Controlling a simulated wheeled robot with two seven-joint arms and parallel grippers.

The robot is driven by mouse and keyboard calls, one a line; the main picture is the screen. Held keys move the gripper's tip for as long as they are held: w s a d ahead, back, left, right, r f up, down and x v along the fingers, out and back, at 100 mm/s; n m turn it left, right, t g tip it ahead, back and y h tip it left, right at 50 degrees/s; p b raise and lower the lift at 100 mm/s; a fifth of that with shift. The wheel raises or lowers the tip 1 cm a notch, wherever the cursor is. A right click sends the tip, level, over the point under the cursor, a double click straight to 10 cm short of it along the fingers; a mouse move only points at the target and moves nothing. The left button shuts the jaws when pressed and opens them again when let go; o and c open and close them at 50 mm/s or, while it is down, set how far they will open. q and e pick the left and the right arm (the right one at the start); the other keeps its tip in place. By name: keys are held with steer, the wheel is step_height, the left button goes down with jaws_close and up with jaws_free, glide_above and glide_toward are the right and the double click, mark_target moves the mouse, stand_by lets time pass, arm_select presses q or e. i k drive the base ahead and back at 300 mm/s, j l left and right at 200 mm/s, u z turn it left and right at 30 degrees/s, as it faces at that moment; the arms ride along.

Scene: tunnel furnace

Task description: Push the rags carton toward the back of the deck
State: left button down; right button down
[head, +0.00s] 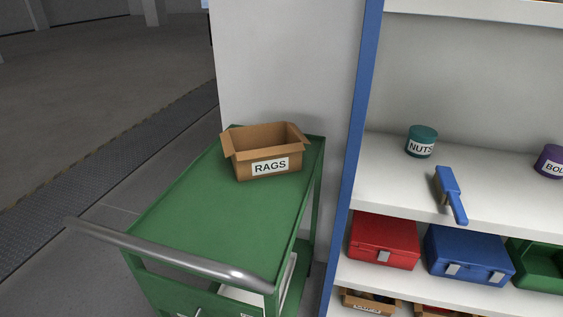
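The rags carton (246,169) is an open brown cardboard box with flaps out and a white "RAGS" label on its front. It stands upright near the far end of the green cart's top deck (190,220), close to the deck's back edge. The carton's inside looks empty from here, though its bottom is hidden. Neither of my grippers is in the head view, and nothing is touching the carton except the deck.
The cart's metal handle (170,255) crosses its near end. A blue-framed shelf unit (352,150) stands at the right, holding a nuts can (421,141), a blue brush (449,192), a red box (384,240) and a blue box (468,256). A pale wall (285,70) rises behind the cart. The deck before the carton is clear.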

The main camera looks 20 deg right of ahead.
mark_target(266, 150)
steer(key=l+u, duration=0.4)
steer(key=l, duration=0.25)
steer(key=k+l+u, duration=0.1)
steer(key=l+u, duration=0.3)
steer(key=l, duration=0.25)
